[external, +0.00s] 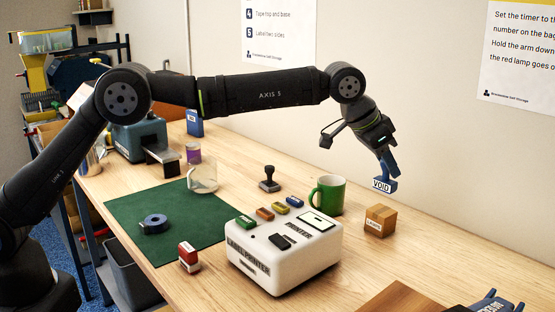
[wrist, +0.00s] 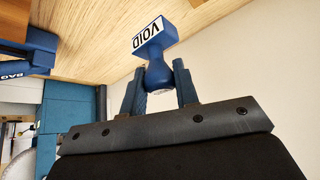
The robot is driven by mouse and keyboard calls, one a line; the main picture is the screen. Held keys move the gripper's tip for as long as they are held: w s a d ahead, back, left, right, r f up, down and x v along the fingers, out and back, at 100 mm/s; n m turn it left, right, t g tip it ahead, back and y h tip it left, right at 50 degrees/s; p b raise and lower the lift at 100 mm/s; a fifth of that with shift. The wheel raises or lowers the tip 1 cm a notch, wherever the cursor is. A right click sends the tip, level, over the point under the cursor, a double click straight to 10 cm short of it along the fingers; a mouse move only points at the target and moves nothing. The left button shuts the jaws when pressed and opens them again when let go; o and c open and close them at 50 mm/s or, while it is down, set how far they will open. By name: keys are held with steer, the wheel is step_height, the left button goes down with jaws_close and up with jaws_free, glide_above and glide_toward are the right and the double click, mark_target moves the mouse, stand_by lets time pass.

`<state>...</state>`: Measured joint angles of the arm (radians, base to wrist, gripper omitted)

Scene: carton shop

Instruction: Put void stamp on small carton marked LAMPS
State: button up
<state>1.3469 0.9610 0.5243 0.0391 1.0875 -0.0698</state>
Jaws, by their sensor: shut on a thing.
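My gripper (external: 386,160) is shut on the blue void stamp (external: 385,185), with its white VOID label facing the camera. The stamp hangs in the air above and slightly right of the small carton. In the wrist view the stamp (wrist: 152,45) sits between the two fingertips (wrist: 160,85), held by its rounded handle. The small brown carton (external: 380,220) stands on the bench, with a white label on its front that reads LAMPS, though small. The stamp and the carton are apart. The carton does not show in the wrist view.
A green mug (external: 328,194) stands just left of the carton. The white label printer (external: 285,262) is in front of it. Bench right of the carton is clear.

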steer(key=shift+s+d+f, duration=0.1)
steer(key=shift+s+d, duration=0.15)
steer(key=shift+w+d+f, duration=0.35)
steer(key=shift+w+f, duration=1.45)
steer(key=shift+w, duration=0.05)
steer(key=shift+w+d+f, duration=0.3)
steer(key=shift+w+f, duration=1.45)
steer(key=shift+w, duration=0.05)
steer(key=shift+w+d+f, duration=0.35)
steer(key=shift+w+f, duration=1.45)
steer(key=shift+w, duration=0.05)
steer(key=shift+f, duration=0.15)
steer(key=o, duration=1)
steer(key=shift+r, duration=0.2)
steer(key=v, duration=1.2)
steer(key=shift+w, duration=0.1)
